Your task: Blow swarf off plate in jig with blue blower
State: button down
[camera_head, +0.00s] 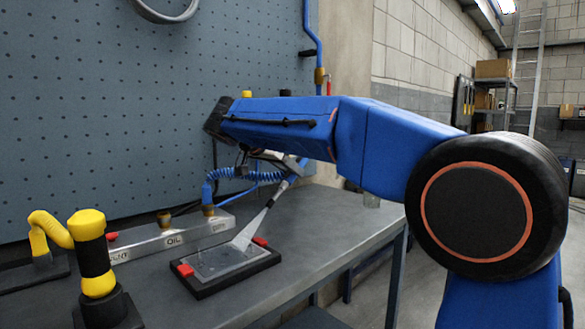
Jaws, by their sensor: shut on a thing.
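The plate (212,260) lies flat in a dark jig (224,281) with red clamps (186,270) at two corners, on the grey bench. My gripper (291,165), largely hidden under my blue arm, is shut on the blue blower (292,180). The blower is tilted, above and to the right of the jig, and its nozzle points down and left. A pale cone (257,220) spreads from the nozzle to the plate's far right part, like an air jet. A coiled blue hose (232,173) hangs behind. Swarf is too small to make out on the plate.
A yellow and black jointed device (93,255) stands at the left. A blue pegboard (110,100) closes off the back. The bench (330,232) right of the jig is mostly clear.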

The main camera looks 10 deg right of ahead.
aim_at(286, 181)
jog(key=shift+s+a+f, duration=0.5)
jog(key=shift+s+f, duration=0.15)
jog(key=shift+s, duration=0.2)
jog(key=shift+s+a+f, duration=0.5)
jog(key=shift+s+f, duration=0.1)
jog(key=shift+s, duration=0.25)
dwell(2.0)
jog(key=shift+w+a, duration=0.2)
jog(key=shift+w, duration=0.05)
dwell(0.4)
jog(key=c, duration=2.4)
grip_release()
grip_shut()
